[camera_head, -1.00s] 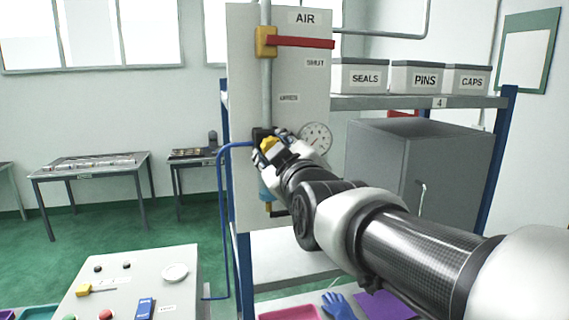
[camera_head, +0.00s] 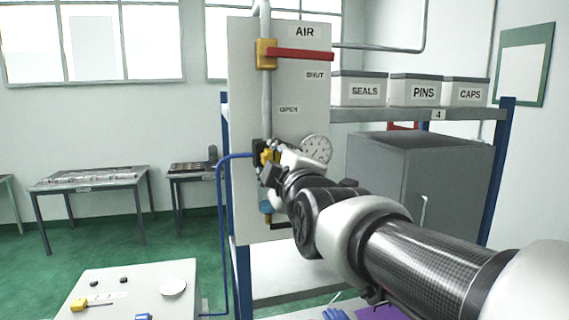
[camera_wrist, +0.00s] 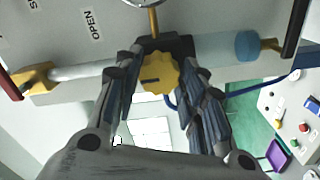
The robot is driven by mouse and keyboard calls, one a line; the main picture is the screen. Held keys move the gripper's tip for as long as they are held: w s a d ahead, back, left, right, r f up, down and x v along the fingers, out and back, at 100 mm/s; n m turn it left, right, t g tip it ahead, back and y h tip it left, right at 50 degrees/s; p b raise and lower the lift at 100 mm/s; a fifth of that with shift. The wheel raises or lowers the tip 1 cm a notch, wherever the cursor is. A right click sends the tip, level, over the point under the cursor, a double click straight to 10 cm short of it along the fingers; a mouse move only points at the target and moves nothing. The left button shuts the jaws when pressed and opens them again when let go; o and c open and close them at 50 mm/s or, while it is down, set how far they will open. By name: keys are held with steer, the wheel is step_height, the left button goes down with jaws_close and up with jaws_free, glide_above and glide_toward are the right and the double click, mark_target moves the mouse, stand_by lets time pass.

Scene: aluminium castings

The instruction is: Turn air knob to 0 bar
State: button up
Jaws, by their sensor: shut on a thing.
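The yellow air knob (camera_wrist: 160,74) sits on a dark regulator block on the air panel (camera_head: 245,110). In the wrist view it shows a short dark mark towards its left side. My gripper (camera_wrist: 159,66) has one finger on each side of the knob and is shut on it. In the head view my gripper (camera_head: 267,160) covers most of the knob. The round pressure gauge (camera_head: 316,149) is just right of and above the gripper; its needle is too small to read. Only the gauge's lower rim shows in the wrist view (camera_wrist: 155,3).
A red valve handle (camera_head: 300,54) lies level at the panel's top, by the SHUT label. A blue hose (camera_head: 222,230) runs down left of the panel. A grey cabinet (camera_head: 420,180) and labelled bins (camera_head: 415,90) stand on the right. A control desk (camera_head: 130,290) is lower left.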

steer(key=o, duration=1)
steer(key=shift+s, duration=0.1)
steer(key=v, duration=1.2)
